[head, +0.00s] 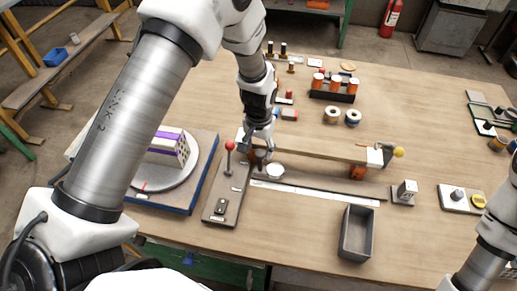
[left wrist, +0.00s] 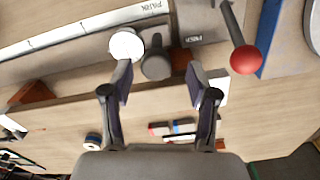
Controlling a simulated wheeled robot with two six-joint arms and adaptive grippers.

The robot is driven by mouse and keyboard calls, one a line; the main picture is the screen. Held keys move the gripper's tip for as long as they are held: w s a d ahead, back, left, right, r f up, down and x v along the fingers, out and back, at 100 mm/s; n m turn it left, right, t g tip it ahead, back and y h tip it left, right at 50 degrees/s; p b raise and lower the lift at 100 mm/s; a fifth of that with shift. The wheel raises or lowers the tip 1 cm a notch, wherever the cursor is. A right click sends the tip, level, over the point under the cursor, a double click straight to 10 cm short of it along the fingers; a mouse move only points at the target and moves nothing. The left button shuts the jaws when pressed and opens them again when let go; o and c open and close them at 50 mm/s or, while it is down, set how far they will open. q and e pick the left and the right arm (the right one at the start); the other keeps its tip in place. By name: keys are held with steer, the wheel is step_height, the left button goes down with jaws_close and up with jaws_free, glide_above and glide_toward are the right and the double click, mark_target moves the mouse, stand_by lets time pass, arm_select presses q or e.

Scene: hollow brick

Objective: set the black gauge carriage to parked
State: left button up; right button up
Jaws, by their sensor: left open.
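The black gauge carriage shows as a dark round knob (left wrist: 156,63) beside a white disc (left wrist: 126,45) in the left wrist view. In the head view the white disc (head: 275,170) sits near the left end of the dark rail (head: 320,188), along a white strip (head: 315,193). My left gripper (head: 260,150) is over that end of the rail. In the left wrist view its open fingers (left wrist: 160,78) stand on either side of the knob, with a gap to each side. Whether they reach down to its height is unclear. My right gripper is not in view.
A red-knobbed lever (head: 229,147) on a dark panel stands close left of my left gripper. A long wooden bar (head: 320,149) runs behind the rail. A grey open tray (head: 356,233) stands in front, and a metal block (head: 404,191) stands at right.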

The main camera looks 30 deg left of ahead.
arm_select(q)
step_height(320, 180, up, 11)
steer(key=shift+a, duration=0.2)
steer(key=shift+s+f, duration=0.1)
